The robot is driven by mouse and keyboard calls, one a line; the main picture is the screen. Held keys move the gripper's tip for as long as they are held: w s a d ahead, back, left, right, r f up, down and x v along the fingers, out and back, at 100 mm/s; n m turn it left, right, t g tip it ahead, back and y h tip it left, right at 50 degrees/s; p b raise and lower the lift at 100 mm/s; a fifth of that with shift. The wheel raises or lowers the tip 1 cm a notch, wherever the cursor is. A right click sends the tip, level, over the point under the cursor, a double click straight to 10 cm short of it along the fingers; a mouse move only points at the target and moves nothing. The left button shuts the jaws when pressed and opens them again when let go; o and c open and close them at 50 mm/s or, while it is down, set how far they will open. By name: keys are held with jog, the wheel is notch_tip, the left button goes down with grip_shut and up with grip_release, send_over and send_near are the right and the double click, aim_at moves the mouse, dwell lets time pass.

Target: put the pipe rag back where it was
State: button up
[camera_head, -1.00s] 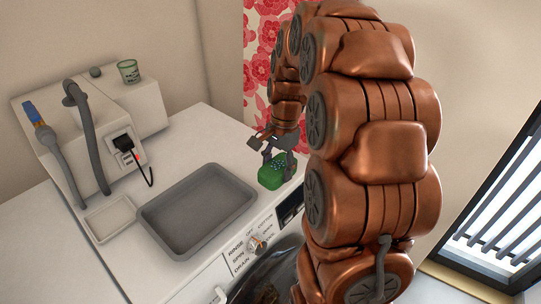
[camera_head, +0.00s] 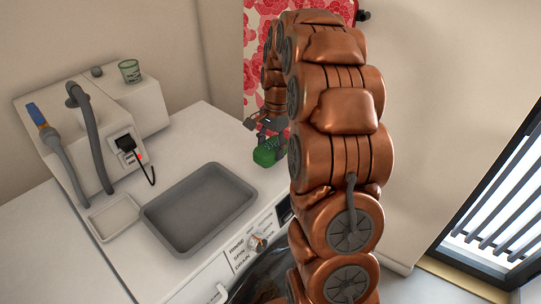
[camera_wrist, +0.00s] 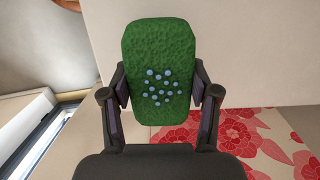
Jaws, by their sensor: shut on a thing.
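A green, rough-textured pad with pale blue dots, which I take to be the pipe rag (camera_wrist: 158,60), fills the middle of the wrist view. My gripper (camera_wrist: 160,100) is shut on it, with one dark finger against each side. In the head view the green rag (camera_head: 267,152) shows small under my gripper (camera_head: 268,138), over the back right part of the white machine top (camera_head: 215,135). I cannot tell from this view how far it is above that top.
A grey tray (camera_head: 158,215) is sunk in the machine top, with a small pale dish (camera_head: 115,232) to its left. Red floral cloth (camera_head: 254,65) hangs behind.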

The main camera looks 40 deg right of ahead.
jog(key=shift+w+f+p, duration=0.1)
jog(key=shift+f+p, duration=0.4)
jog(key=shift+f, duration=1.25)
jog(key=shift+f, duration=0.15)
jog(key=o, duration=1.1)
